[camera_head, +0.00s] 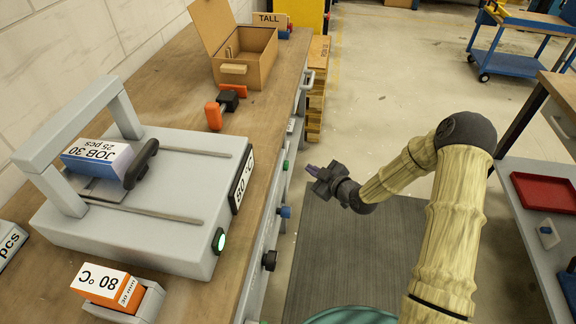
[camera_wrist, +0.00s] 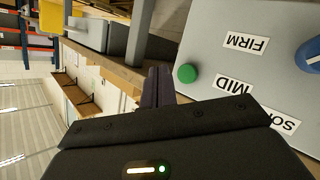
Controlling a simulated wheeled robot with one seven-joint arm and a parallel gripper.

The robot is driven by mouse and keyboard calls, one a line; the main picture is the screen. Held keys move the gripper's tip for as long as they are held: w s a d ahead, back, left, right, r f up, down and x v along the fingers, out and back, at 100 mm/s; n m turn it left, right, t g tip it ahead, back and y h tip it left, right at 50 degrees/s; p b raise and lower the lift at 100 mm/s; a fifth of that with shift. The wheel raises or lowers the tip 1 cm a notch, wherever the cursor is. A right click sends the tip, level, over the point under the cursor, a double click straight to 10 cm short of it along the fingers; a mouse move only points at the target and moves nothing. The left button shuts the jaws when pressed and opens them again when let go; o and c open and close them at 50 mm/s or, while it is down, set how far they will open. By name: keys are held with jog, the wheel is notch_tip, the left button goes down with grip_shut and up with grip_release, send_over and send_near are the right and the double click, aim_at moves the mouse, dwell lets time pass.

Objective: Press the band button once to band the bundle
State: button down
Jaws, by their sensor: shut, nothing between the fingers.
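The bundle (camera_head: 96,158), labelled JOB 30, 25 pcs, lies under the arch of the grey banding machine (camera_head: 150,225) on the bench. A dark handle-like bar (camera_head: 142,163) stands at its right end. A lit green button (camera_head: 219,241) is on the machine's near right corner. Another green button (camera_head: 285,165) is on the bench front. My gripper (camera_head: 312,169) is shut and empty, in front of the bench. In the wrist view its dark fingers (camera_wrist: 158,86) are beside a green button (camera_wrist: 186,73) on a grey panel (camera_wrist: 205,35); whether they touch it I cannot tell.
The panel carries FIRM, MID and partly hidden SO labels, plus a blue knob (camera_wrist: 312,55). A blue knob (camera_head: 285,212) and black knob (camera_head: 269,260) stick out from the bench front.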

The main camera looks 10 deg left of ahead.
jog(key=shift+w+a+b, duration=0.1)
jog(key=shift+a+b, duration=0.25)
jog(key=shift+a, duration=1.55)
dwell(0.5)
jog(key=shift+a, duration=0.4)
jog(key=shift+a+b, duration=0.45)
jog(key=shift+a, duration=0.1)
dwell(1.0)
jog(key=shift+d, duration=0.95)
jog(key=shift+d, duration=2.55)
